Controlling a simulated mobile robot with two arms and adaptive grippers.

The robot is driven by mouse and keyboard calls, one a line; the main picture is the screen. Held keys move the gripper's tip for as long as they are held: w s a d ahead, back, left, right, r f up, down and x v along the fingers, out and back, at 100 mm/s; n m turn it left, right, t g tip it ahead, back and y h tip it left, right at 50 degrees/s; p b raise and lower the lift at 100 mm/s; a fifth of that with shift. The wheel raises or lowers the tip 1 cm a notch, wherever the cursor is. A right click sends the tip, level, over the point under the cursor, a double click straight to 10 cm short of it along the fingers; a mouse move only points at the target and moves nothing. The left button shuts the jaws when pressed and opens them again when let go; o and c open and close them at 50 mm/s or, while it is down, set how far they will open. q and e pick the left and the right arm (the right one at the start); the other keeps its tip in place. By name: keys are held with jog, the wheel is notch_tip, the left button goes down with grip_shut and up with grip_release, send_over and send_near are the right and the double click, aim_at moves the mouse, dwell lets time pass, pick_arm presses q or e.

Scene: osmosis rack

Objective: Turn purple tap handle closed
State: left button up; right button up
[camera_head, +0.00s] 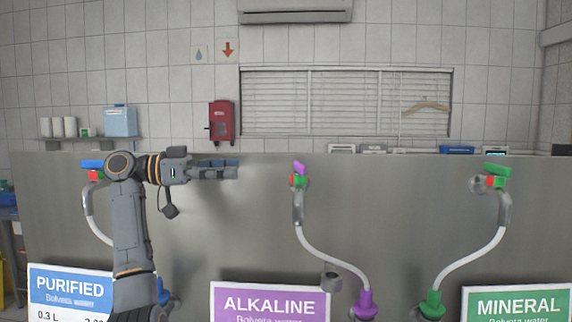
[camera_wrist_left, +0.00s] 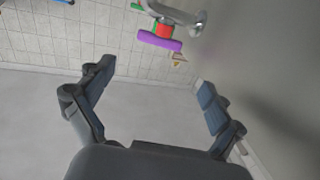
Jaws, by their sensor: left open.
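The purple tap handle (camera_head: 299,167) sits on top of the middle tap, above its red and green parts, and is tilted in the head view. The left wrist view shows the same purple handle (camera_wrist_left: 160,40) near the top, ahead of the fingers and apart from them. My left gripper (camera_head: 236,168) is left of the purple handle at about its height, pointing right. In the left wrist view its two fingers (camera_wrist_left: 158,88) are spread wide with nothing between them. My right gripper is not in view.
A grey metal panel (camera_head: 400,215) carries the taps. A blue handle (camera_head: 92,163) is behind my left arm, and a green handle (camera_head: 497,169) is at the right. White hoses hang below. Signs reading PURIFIED (camera_head: 70,284), ALKALINE (camera_head: 269,304) and MINERAL (camera_head: 518,304) stand low.

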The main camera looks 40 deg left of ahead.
pick_arm(q)
jog(key=p, duration=0.3)
send_near(296, 167)
jog(key=w+d, duration=0.1)
jog(key=d, duration=0.1)
jog(key=x, duration=0.1)
jog(key=p+x, duration=0.1)
jog(key=x, duration=0.1)
jog(key=p+x, duration=0.1)
jog(key=shift+w+r, duration=0.2)
jog(key=shift+w, duration=0.35)
jog(key=shift+w+d, duration=0.3)
jog(key=shift+d, duration=0.35)
jog(key=shift+w+f, duration=0.1)
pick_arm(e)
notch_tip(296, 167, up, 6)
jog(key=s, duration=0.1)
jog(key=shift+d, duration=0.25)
pick_arm(q)
jog(key=shift+a, duration=0.1)
jog(key=shift+c, duration=0.3)
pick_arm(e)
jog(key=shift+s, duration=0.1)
